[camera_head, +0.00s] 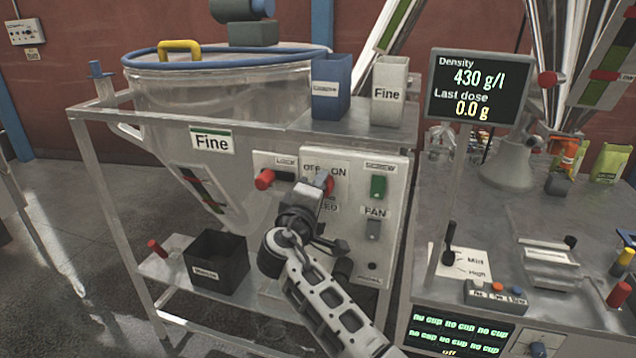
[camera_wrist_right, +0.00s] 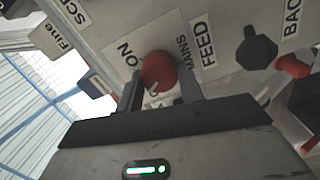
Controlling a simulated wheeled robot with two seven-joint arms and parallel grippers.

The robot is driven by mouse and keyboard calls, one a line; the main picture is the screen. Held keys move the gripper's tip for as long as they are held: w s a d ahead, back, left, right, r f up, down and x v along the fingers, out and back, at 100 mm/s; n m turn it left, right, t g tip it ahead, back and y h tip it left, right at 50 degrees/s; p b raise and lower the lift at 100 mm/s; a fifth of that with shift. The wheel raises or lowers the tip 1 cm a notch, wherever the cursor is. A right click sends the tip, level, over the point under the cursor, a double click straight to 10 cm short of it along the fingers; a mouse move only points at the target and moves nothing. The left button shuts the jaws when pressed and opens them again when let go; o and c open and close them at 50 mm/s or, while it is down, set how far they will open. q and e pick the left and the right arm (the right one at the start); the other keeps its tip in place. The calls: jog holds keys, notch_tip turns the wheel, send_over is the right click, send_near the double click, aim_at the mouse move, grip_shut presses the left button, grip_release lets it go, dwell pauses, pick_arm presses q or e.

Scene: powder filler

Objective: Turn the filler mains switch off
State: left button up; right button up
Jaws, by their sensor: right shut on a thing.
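The red mains switch knob (camera_wrist_right: 158,70) sits on the light panel (camera_head: 345,165) of the Fine filler. In the right wrist view it lies between the two fingers of my right gripper (camera_wrist_right: 163,84), which is shut on it. A pale mark shows on the knob's lower edge. The words ON and MAINS are readable beside it, while the OFF side is covered by the gripper. In the head view the right gripper (camera_head: 320,184) covers most of the switch and only a bit of red shows. My left gripper is not in view.
A black bin (camera_head: 217,262) stands on the lower shelf. A display (camera_head: 478,88) stands to the right.

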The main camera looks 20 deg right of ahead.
jog(key=shift+n+p, duration=0.4)
jog(key=shift+n, duration=0.4)
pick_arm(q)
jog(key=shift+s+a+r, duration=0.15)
pick_arm(e)
jog(key=shift+n, duration=0.3)
jog(key=shift+f, duration=0.1)
jog(key=o, duration=1)
jog(key=shift+a, duration=0.1)
